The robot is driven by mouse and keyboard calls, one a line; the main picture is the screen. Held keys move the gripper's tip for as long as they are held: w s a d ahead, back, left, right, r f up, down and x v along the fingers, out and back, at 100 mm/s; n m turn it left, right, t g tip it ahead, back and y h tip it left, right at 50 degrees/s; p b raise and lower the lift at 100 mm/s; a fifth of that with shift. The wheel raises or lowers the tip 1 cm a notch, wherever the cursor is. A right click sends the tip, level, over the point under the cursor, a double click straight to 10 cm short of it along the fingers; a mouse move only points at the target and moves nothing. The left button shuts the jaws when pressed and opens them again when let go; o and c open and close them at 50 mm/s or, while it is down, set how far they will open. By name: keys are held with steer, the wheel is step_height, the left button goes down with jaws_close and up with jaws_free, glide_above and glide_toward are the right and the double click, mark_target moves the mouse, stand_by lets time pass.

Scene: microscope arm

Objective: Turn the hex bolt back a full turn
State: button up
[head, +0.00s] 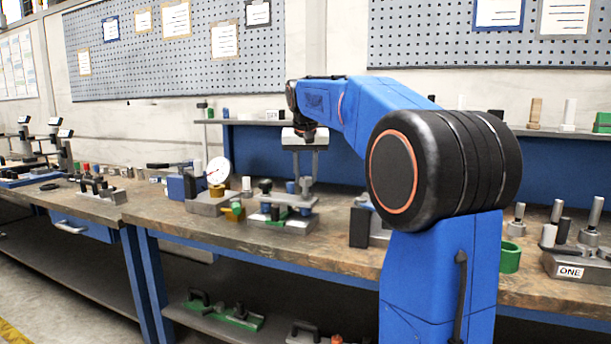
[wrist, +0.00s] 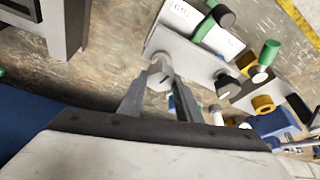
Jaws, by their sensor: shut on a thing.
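My gripper (head: 306,178) reaches straight down over a grey metal fixture (head: 290,222) on the workbench, and its fingers close at a small part on the fixture's right. In the wrist view my gripper (wrist: 160,82) has its two grey fingers closed on the grey hex bolt (wrist: 158,66). The bolt's head shows between the fingertips, with the fixture (wrist: 172,42) beneath it. The bolt's shank is hidden. In the head view the bolt is too small to make out clearly.
A white dial gauge (head: 218,171) on a grey block stands left of the fixture. A dark block (head: 359,227) stands right of the fixture. Bare wooden benchtop (head: 180,222) lies in front.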

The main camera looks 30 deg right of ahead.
steer(key=shift+n+y, duration=0.4)
steer(key=shift+n, duration=0.7)
steer(key=o, duration=1)
steer(key=shift+o, duration=0.2)
steer(key=v, duration=1.7)
steer(key=shift+s, duration=0.4)
